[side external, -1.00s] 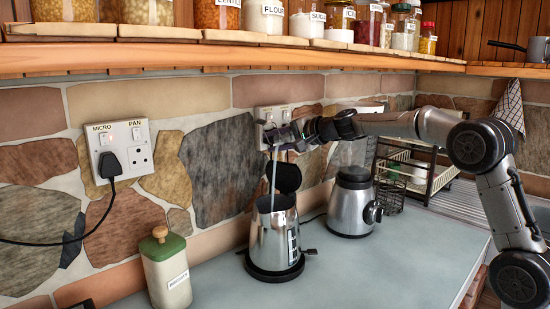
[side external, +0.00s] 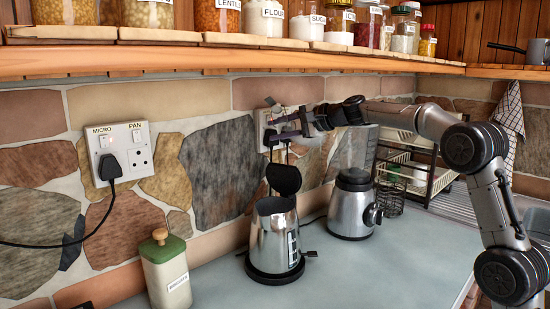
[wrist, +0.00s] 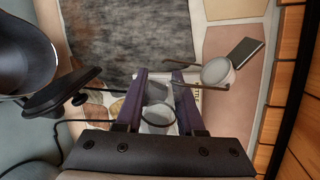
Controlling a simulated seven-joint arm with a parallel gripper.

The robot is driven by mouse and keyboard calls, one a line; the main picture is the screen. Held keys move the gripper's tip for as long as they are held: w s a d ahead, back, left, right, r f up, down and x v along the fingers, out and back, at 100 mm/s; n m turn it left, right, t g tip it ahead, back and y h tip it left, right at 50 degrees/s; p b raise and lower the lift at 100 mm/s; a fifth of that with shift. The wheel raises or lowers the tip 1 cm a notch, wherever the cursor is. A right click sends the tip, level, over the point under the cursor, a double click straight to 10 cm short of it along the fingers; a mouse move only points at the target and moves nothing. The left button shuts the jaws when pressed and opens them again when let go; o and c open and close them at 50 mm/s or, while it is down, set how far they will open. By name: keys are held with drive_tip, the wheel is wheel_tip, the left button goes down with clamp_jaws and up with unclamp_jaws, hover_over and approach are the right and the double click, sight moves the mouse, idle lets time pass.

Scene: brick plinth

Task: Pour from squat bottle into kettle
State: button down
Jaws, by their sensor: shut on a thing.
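The steel kettle (side external: 274,238) stands upright on its black base with its dark lid (side external: 284,179) raised. Its body is partly seen at the left of the wrist view (wrist: 22,45). My gripper (side external: 284,128) is above the kettle, close to the wall. In the wrist view its purple fingers (wrist: 160,88) are shut on the squat bottle (wrist: 157,118), which looks clear and pale with a round rim. The bottle is hard to make out in the side view, and its exact tilt and contents cannot be told. No stream of liquid shows.
A blender (side external: 352,206) stands right of the kettle, with a wire rack (side external: 415,165) behind. A green-topped canister (side external: 167,270) stands at the front left. A jar-laden shelf (side external: 230,57) runs above my gripper. The front counter (side external: 390,265) is clear.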

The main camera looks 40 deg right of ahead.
drive_tip(key=shift+f+m+y+p, duration=0.35)
drive_tip(key=shift+f+m, duration=0.45)
drive_tip(key=shift+f, duration=0.75)
drive_tip(key=shift+f+m+y, duration=0.2)
drive_tip(key=shift+m+y, duration=0.15)
drive_tip(key=shift+m, duration=0.25)
drive_tip(key=d+r+m+y, duration=0.1)
drive_tip(key=m, duration=0.1)
drive_tip(key=r+m+p, duration=0.1)
drive_tip(key=r+m, duration=0.1)
drive_tip(key=d+r+m+t+y, duration=0.1)
drive_tip(key=r+m, duration=0.1)
drive_tip(key=shift+w+d+r+m+y+p, duration=0.15)
drive_tip(key=shift+w+d+m+y+p, duration=0.15)
drive_tip(key=shift+d+m, duration=0.1)
drive_tip(key=shift+w+d+r+m+t+y+p, duration=0.15)
drive_tip(key=shift+d+r+m+p, duration=0.2)
drive_tip(key=shift+r+m, duration=0.4)
drive_tip(key=shift+d+r+m+t+y+p, duration=0.15)
drive_tip(key=shift+d+r+m, duration=0.35)
drive_tip(key=shift+r, duration=0.5)
drive_tip(key=shift+w+d+r+m+t+y+p, duration=0.1)
drive_tip(key=shift+d+r+m+t+p, duration=0.15)
drive_tip(key=shift+r+m, duration=0.55)
drive_tip(key=shift+s+d+r, duration=0.1)
drive_tip(key=shift+s+r, duration=0.05)
